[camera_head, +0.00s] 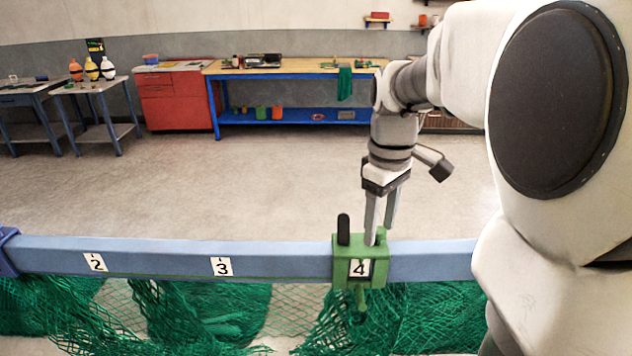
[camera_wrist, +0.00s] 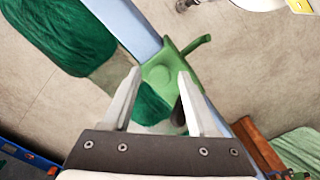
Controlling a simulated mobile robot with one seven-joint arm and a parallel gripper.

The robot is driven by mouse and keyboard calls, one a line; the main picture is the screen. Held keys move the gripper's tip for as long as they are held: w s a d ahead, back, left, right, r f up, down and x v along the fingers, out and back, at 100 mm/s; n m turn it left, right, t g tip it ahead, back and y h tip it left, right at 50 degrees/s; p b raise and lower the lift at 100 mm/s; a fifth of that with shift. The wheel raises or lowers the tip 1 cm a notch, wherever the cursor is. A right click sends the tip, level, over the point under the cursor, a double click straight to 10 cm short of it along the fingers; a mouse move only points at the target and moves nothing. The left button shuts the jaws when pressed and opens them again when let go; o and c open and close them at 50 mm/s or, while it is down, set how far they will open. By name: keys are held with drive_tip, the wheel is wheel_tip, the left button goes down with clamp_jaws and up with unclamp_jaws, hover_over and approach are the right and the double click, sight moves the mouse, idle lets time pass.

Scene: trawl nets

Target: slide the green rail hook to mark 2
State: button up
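The green rail hook (camera_head: 345,271) sits around the blue rail (camera_head: 150,257) at the mark 4 label (camera_head: 359,268), with a black upright handle on its left side. The mark 2 label (camera_head: 95,262) is at the rail's left part, with the mark 3 label (camera_head: 221,266) between. My gripper (camera_head: 381,228) points down at the hook's top, right of the black handle. In the wrist view my gripper (camera_wrist: 158,85) is open, its fingers spread apart, with the green hook (camera_wrist: 160,72) just beyond the tips. I cannot tell whether a finger touches the hook.
Green nets (camera_head: 210,315) hang below the rail. A blue clamp-like piece (camera_head: 7,252) is at the rail's left end. The rail between marks 2 and 4 is clear. Workbenches (camera_head: 300,70) and a red cabinet (camera_head: 178,98) stand far behind, across open floor.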

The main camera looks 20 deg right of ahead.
clamp_jaws()
idle(1.2)
